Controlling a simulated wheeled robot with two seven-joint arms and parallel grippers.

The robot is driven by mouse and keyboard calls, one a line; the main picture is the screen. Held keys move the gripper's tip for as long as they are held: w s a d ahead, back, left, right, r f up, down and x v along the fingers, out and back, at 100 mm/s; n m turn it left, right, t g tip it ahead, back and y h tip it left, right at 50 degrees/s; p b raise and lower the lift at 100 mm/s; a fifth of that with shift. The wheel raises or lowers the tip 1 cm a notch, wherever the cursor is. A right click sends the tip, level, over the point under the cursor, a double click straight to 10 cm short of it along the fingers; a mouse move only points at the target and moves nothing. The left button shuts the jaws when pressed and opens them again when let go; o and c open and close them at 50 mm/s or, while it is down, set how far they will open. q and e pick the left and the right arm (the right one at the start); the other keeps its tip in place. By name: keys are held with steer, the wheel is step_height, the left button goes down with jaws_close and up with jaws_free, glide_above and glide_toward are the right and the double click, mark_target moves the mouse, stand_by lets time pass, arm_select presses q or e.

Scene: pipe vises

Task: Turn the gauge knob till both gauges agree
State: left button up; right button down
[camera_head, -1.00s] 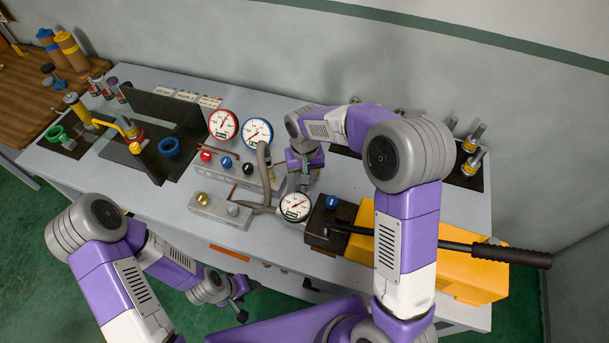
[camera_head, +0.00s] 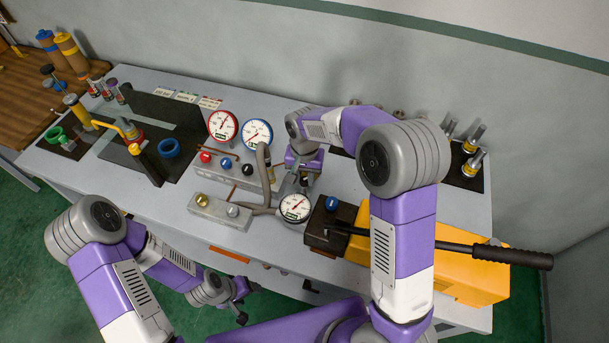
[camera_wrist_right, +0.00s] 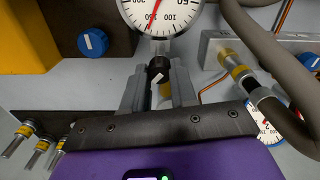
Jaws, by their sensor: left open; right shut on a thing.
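A black-rimmed gauge (camera_head: 295,207) stands at the bench's front middle; in the right wrist view its dial (camera_wrist_right: 165,14) is cut off at the top and shows a red needle. A red-rimmed gauge (camera_head: 223,125) and a blue-rimmed gauge (camera_head: 256,134) stand behind to the left; their exact readings are too small to tell. In the head view my right gripper (camera_head: 303,182) hides this knob. My left gripper (camera_head: 240,303) is open and empty, low in front of the bench.
Red (camera_head: 205,157), blue (camera_head: 226,163) and black (camera_head: 247,169) knobs sit on the manifold below the two rear gauges. A thick grey hose (camera_head: 264,165) runs close to my right gripper. A yellow pump (camera_head: 455,270) with a long black handle (camera_head: 490,254) lies to the right.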

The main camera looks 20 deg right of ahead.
mark_target(305, 178)
steer(key=c, duration=0.9)
jaws_free()
step_height(305, 178, up, 8)
steer(key=shift+f+p, duration=0.15)
steer(key=shift+p, duration=0.15)
